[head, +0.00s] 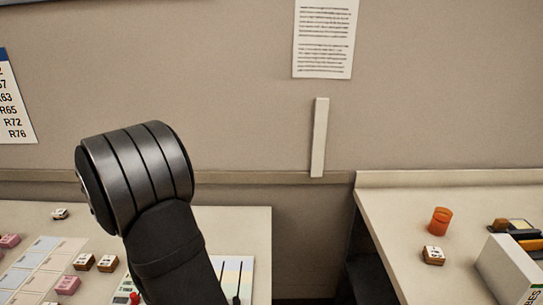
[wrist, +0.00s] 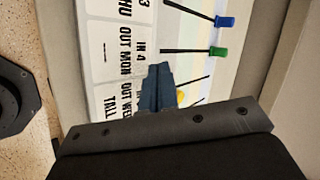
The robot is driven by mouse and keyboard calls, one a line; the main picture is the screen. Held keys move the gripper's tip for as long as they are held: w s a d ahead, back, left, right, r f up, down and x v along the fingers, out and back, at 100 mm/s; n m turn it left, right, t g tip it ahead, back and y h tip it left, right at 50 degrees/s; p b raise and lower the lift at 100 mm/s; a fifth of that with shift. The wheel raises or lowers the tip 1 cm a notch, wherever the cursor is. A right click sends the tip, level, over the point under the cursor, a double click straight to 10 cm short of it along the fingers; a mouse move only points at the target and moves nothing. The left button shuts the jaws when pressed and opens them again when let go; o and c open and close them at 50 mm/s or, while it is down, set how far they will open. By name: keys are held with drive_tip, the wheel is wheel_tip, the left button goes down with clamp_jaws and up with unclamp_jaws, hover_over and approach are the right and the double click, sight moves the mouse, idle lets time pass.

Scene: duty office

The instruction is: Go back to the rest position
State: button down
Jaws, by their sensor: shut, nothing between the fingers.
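My gripper (wrist: 158,85) shows in the wrist view, with its dark blue fingers together and nothing between them. It points over a white board or tray with printed words (wrist: 115,50) and black sticks with green (wrist: 218,51) and blue (wrist: 225,21) ends. I cannot tell how far above it the fingertips are. In the head view my dark arm rises at the lower left over the left desk (head: 235,220), and my gripper does not show there.
Small pink and brown blocks (head: 83,262) lie beside a pale card grid (head: 40,262) on the left desk. A wall stands behind.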

drive_tip(key=s, duration=0.1)
drive_tip(key=s+d+r, duration=0.2)
drive_tip(key=s, duration=0.1)
drive_tip(key=shift+v, duration=2.7)
idle(1.6)
